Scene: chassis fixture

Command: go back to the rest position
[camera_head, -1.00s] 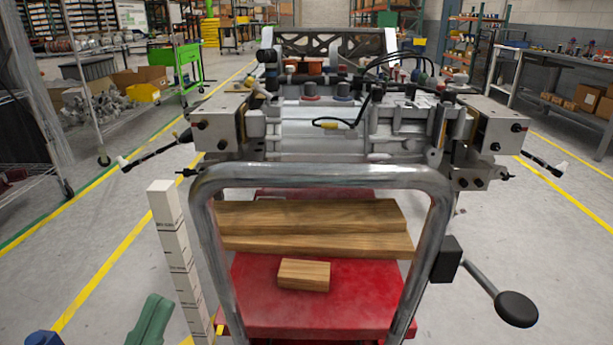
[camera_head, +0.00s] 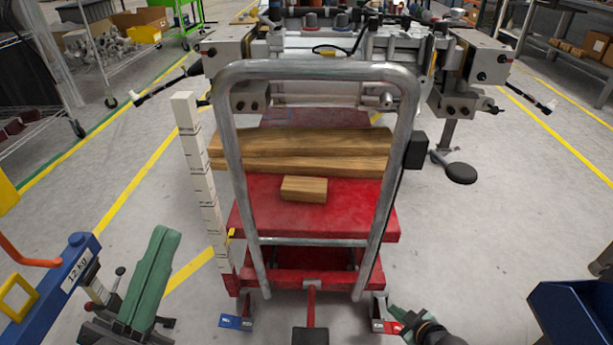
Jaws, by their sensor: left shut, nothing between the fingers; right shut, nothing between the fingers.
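Ahead stands a red cart (camera_head: 345,215) with a bent grey metal push handle (camera_head: 228,150). Wooden beams (camera_head: 300,145) lie across its deck, and a small wood block (camera_head: 304,189) lies in front of them. A grey metal chassis fixture (camera_head: 460,70) stands behind the handle.
A white marked post (camera_head: 203,190) stands left of the cart. A dark object (camera_head: 435,335) and blue bin (camera_head: 580,310) are at the lower right.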

